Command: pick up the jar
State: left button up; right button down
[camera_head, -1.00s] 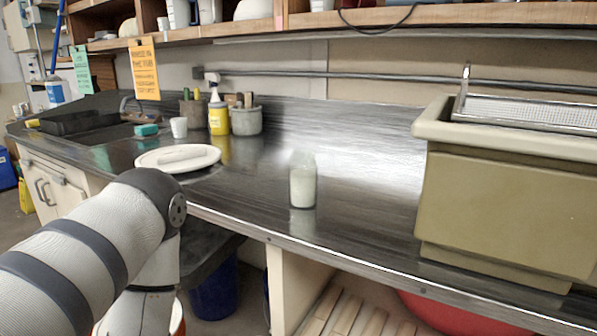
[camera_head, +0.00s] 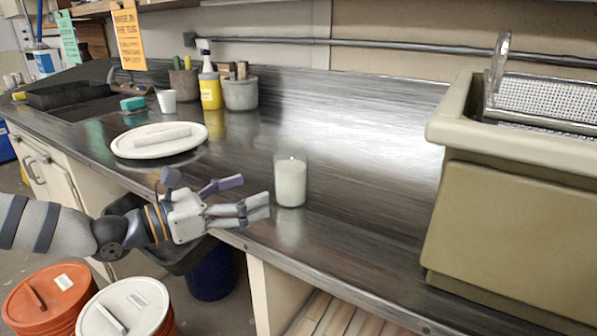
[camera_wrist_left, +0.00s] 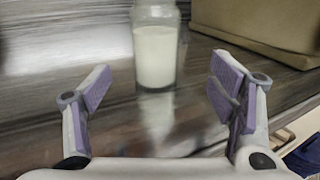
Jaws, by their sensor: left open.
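The jar (camera_head: 290,182) is clear glass with pale, whitish contents. It stands upright on the dark metal counter in the head view. My left gripper (camera_head: 252,194) is open and empty, just left of the jar at the counter's front edge, with its fingers pointing toward it. In the left wrist view the jar (camera_wrist_left: 156,55) stands ahead, between and beyond the two open fingers (camera_wrist_left: 160,95), apart from them. Its top is cut off there. My right gripper is not in view.
A beige sink box (camera_head: 530,220) stands on the right. A white round lid (camera_head: 135,146) lies on the counter at left. Behind it are a white cup (camera_head: 167,102), a yellow spray bottle (camera_head: 210,92) and a grey pot (camera_head: 240,94). The counter around the jar is clear.

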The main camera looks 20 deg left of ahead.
aim_at(277, 182)
pick_arm(q)
jog(key=shift+w+d, duration=0.1)
jog(key=shift+d, duration=0.1)
jog(key=shift+w+a, duration=0.1)
jog(key=shift+w, duration=0.2)
jog(key=b+x, duration=0.2)
jog(key=x, duration=0.7)
jog(key=shift+w+a+f+b, duration=0.1)
jog(key=shift+w+f+b, duration=0.05)
jog(key=shift+w+b, duration=0.15)
jog(key=shift+w, duration=0.25)
jog(key=shift+r, duration=0.4)
jog(key=c, duration=1.7)
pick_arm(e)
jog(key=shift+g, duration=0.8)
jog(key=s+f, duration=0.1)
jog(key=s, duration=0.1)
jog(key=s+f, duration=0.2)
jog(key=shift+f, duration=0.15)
pick_arm(q)
jog(key=shift+r, duration=0.2)
